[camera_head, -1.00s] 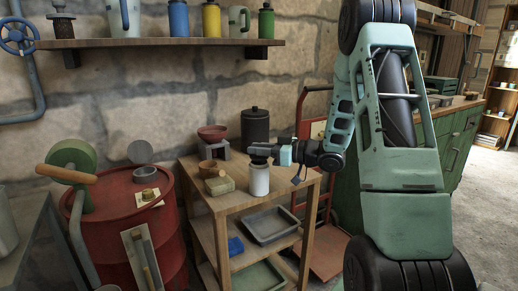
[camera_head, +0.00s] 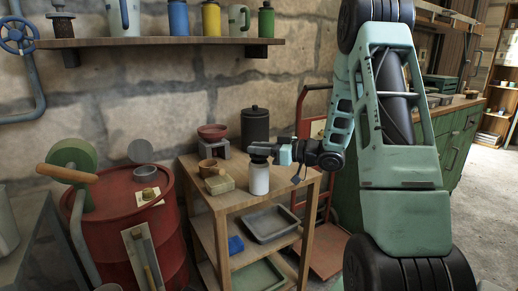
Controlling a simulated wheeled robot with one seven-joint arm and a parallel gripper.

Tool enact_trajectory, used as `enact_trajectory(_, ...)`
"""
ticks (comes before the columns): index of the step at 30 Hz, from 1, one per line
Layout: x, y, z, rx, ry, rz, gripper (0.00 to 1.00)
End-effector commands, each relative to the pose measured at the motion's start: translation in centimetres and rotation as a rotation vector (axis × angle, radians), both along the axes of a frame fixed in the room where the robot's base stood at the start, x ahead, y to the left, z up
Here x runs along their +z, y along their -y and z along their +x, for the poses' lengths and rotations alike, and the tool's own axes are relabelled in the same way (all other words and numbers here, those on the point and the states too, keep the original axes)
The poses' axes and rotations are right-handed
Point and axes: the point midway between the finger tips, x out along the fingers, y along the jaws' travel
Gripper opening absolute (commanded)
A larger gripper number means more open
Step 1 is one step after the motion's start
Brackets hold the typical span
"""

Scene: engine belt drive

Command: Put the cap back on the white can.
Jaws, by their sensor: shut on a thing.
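The white can (camera_head: 259,181) stands upright on the top of the wooden cart (camera_head: 230,199), near its front edge. A dark cap (camera_head: 258,161) is at the top of the can, between the fingers of my gripper (camera_head: 261,152). My gripper comes in level from the right and is shut on the cap. The cap looks to be right at the can's mouth, but I cannot tell whether it is fully seated. The gripper fingers partly hide the cap.
Close left of the can are a yellowish block (camera_head: 219,185) and a small brown pot (camera_head: 208,168). Behind stand a red bowl (camera_head: 212,132) on a grey stand and a dark lidded canister (camera_head: 255,126). A grey tray (camera_head: 271,224) lies on the shelf below.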

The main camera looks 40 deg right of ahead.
Motion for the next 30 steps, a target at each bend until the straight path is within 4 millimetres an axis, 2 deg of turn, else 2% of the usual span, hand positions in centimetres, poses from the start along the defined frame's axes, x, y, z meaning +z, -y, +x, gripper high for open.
enact_trajectory(28,-1.4,0.0,0.0,0.000,0.000,0.000,0.00)
enact_trajectory(29,-1.4,0.0,0.0,0.000,0.000,0.000,0.27)
enact_trajectory(30,-1.3,0.0,0.0,0.000,0.000,0.000,0.38)
